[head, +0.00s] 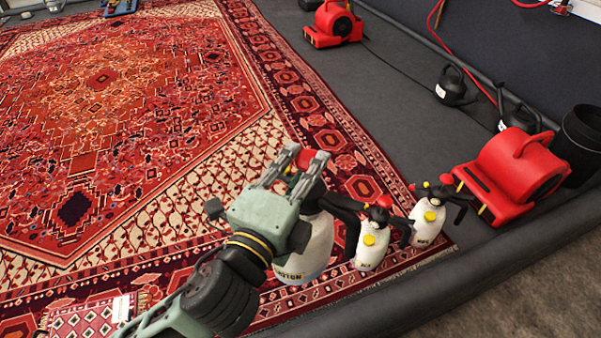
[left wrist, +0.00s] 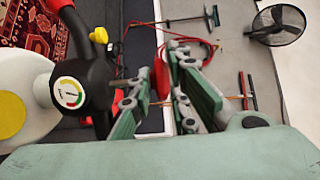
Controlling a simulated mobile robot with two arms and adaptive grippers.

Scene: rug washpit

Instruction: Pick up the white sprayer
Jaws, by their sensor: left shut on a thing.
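A white sprayer (head: 309,248) with a black head stands out below and partly behind my left gripper (head: 305,163) in the head view. The gripper's fingers are closed on a red part at the top of this sprayer. In the left wrist view, the sprayer's white body (left wrist: 22,105), black head, round gauge and yellow knob show at the left. There the red part sits between the fingers of my left gripper (left wrist: 165,80). The gripper hides much of the sprayer's top in the head view. I cannot tell whether its base touches the rug. My right gripper is not in view.
Two similar white sprayers, one near (head: 370,249) and one farther right (head: 427,222), stand close to the held one. A red blower (head: 515,172) and a black bin (head: 582,143) are at the right. The patterned rug (head: 130,110) is mostly clear at the left.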

